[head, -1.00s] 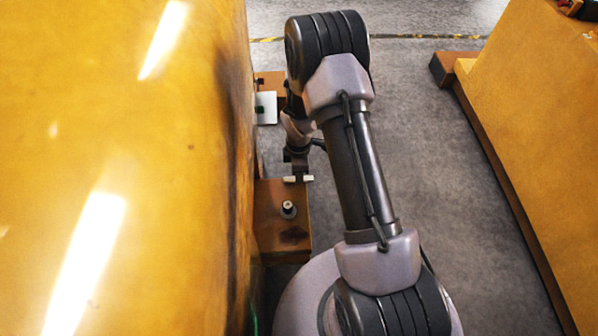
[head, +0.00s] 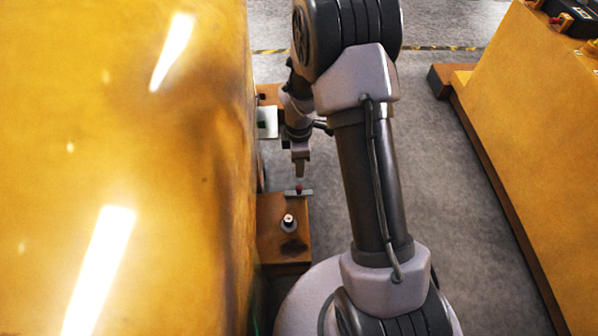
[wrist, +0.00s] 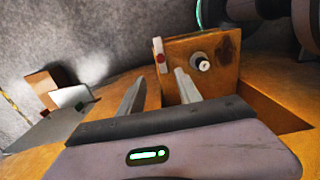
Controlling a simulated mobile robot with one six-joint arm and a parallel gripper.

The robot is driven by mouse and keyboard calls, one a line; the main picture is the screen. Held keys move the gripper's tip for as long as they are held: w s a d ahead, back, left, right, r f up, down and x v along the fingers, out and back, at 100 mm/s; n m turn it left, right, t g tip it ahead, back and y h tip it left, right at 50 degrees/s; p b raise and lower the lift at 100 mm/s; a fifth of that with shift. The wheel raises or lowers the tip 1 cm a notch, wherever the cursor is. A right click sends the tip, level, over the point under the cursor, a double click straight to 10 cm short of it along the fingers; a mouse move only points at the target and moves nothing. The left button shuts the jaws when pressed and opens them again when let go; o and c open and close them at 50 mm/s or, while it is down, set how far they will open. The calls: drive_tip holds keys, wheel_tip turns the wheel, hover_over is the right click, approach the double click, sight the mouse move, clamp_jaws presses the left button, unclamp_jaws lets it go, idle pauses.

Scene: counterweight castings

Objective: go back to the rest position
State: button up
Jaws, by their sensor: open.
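My gripper (head: 300,172) hangs from my arm in the gap beside the large yellow casting on the left. In the wrist view its two fingers (wrist: 158,92) are apart with nothing held between them. Past the fingertips is a brown block (head: 275,205), also in the wrist view (wrist: 222,78). A thin pale bar with a red knob (head: 298,192) lies at the block's far end, apart from the fingers; it also shows in the wrist view (wrist: 160,55).
The yellow casting (head: 120,150) stands close on the left, another (head: 530,120) on the right. A pale-topped peg (head: 288,221) stands on the block. A white plate (head: 268,122) sits farther back. Grey floor (head: 440,170) lies open between the castings.

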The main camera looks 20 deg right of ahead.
drive_tip(key=shift+r, duration=1.6)
drive_tip(key=s+a+r+m+t+b, duration=0.25)
drive_tip(key=s+r+m, duration=0.2)
drive_tip(key=r, duration=0.45)
drive_tip(key=s+a+r+m+t+b, duration=0.1)
drive_tip(key=s+a+r+m, duration=0.3)
drive_tip(key=r, duration=0.5)
drive_tip(key=s+a+r+m+t+y+b, duration=0.1)
drive_tip(key=s+r+m, duration=0.1)
drive_tip(key=s+m, duration=0.3)
drive_tip(key=s+a+r+m+t+y+b, duration=0.1)
drive_tip(key=s+a+r+m, duration=0.1)
drive_tip(key=s+m, duration=0.3)
drive_tip(key=s, duration=0.3)
